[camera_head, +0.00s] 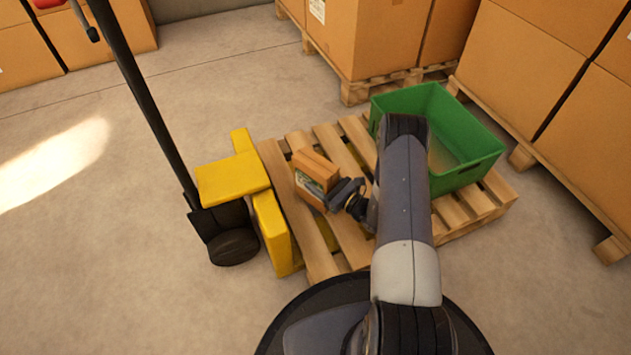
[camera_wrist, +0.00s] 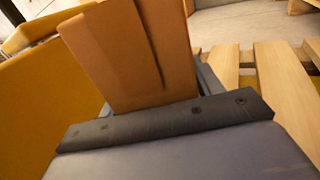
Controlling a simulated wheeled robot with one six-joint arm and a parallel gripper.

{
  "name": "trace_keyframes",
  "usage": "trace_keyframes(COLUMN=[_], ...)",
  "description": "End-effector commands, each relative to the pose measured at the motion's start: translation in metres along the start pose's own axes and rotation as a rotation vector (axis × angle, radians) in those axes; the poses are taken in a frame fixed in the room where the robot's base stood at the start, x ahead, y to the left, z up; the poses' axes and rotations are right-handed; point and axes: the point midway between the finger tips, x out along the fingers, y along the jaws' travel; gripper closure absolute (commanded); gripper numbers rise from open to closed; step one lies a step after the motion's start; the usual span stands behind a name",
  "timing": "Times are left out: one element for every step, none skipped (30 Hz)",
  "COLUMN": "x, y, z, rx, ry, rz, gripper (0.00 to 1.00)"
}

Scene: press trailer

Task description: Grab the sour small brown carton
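The small brown carton (camera_head: 318,168) is at the left part of the wooden pallet, with a printed label on its left face. My gripper (camera_head: 345,193) is at its right side. In the wrist view the carton (camera_wrist: 130,55) stands straight in front of the gripper's dark edge, and grey finger slivers lie close against its left and right sides. The gripper looks shut on the carton. The fingertips are hidden behind it. I cannot tell whether the carton rests on the boards or is slightly raised. No word such as "sour" is readable.
A green crate (camera_head: 470,177) stands on the pallet (camera_head: 322,262), right of my arm. A yellow pallet jack (camera_head: 232,178) with a black handle is at the pallet's left. Large boxes (camera_head: 370,40) on pallets stand behind and at the right. The floor at left is clear.

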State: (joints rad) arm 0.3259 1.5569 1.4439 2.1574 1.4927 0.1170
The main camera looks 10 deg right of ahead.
Motion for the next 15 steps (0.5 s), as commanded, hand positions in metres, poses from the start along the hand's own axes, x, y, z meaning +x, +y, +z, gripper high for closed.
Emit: trace_keyframes(x=[-0.0001,-0.0001,-0.0001,-0.0001,-0.0001,-0.0002,-0.0002,-0.0002,-0.0002,-0.0002,-0.0002,-0.0002,-0.0002,-0.0002,-0.0003], y=[0.0000,0.0000,0.0000,0.0000,0.0000,0.0000,0.0000,0.0000,0.0000,0.0000,0.0000,0.0000,0.0000,0.0000,0.0000], z=[-0.0001,-0.0001,-0.0002,-0.0002,-0.0002,-0.0002,-0.0002,-0.0002,-0.0002,-0.0003,-0.0003,-0.0003,-0.0003,-0.0003,-0.0003], rx=[0.000,0.000,0.000,0.000,0.000,0.000,0.000,0.000,0.000,0.000,0.000,0.000,0.000,0.000,0.000], ry=[0.000,0.000,0.000,0.000,0.000,0.000,0.000,0.000,0.000,0.000,0.000,0.000,0.000,0.000,0.000], rz=[0.000,0.000,0.000,0.000,0.000,0.000,0.000,0.000,0.000,0.000,0.000,0.000,0.000,0.000,0.000], gripper=[0.43,0.45,0.48,0.51,0.53,0.57,0.59,0.62,0.65,0.67,0.70,0.73,0.75,0.78,0.81])
